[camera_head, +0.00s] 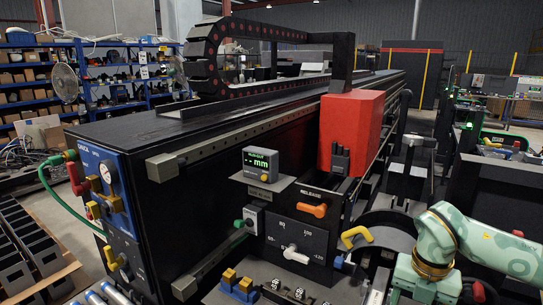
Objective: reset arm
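A pale green arm (490,247) with a gold ring at its joint comes in from the right edge, and I take it as my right arm. It bends down over the lower right corner beside the black machine. Its gripper is not visible; the lower part of the arm runs to the bottom edge of the picture. My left arm and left gripper do not show.
The long black machine (250,140) fills the middle, with a drag chain (205,60) on top and a red block (352,130). Its front has a display (260,163), an orange handle (312,210) and a white knob (296,254). A yellow handle (356,236) is near my arm.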

